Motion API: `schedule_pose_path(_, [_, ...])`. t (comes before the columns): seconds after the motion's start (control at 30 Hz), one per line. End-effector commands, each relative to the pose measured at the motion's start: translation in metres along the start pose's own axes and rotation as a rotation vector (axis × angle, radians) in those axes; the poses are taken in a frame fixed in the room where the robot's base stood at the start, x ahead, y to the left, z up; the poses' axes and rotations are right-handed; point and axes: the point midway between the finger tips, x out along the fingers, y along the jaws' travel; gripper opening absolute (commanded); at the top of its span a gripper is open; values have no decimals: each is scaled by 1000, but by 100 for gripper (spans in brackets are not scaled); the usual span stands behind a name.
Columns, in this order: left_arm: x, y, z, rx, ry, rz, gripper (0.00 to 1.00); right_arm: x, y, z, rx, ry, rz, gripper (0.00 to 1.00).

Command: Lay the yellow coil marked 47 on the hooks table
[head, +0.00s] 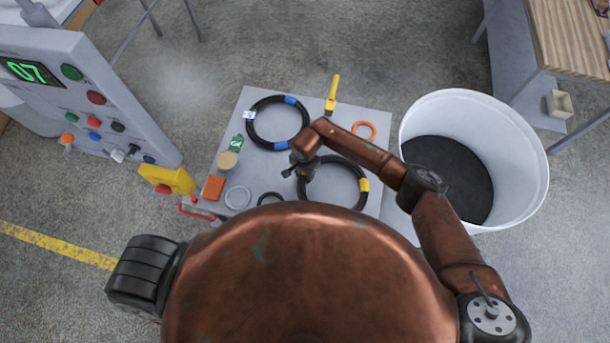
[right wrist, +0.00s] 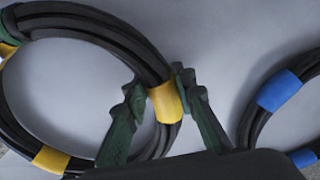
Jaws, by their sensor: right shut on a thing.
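A black coil with yellow bands (head: 363,186) is at the front right of the grey hooks table (head: 225,160); part of it is hidden by my right arm. In the right wrist view the coil (right wrist: 95,28) fills the left side. My right gripper (head: 300,172) is shut on the coil's left side in the head view. In the right wrist view its fingers (right wrist: 160,84) close around the hose at a yellow band. No number 47 is readable on it. Whether the coil touches the tabletop I cannot tell. My left gripper is not in view.
A black coil with blue bands (head: 278,122) and a white tag lies behind, at the left. Small items, including an orange ring (head: 363,130) and a yellow-handled tool (head: 332,93), surround the coils. A white bin (head: 520,150) stands right; a control panel (head: 100,105) stands left.

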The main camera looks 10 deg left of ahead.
Motion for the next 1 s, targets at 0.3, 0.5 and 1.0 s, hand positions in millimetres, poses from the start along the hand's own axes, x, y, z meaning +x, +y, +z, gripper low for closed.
schedule_pose_path(0.3, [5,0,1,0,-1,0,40,8,1,3,-2,1,15,0])
schedule_pose_path(0.5, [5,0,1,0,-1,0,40,9,2,4,-3,0,15,31])
schedule_pose_path(1.0, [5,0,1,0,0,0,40,8,2,4,-2,-2,17,45])
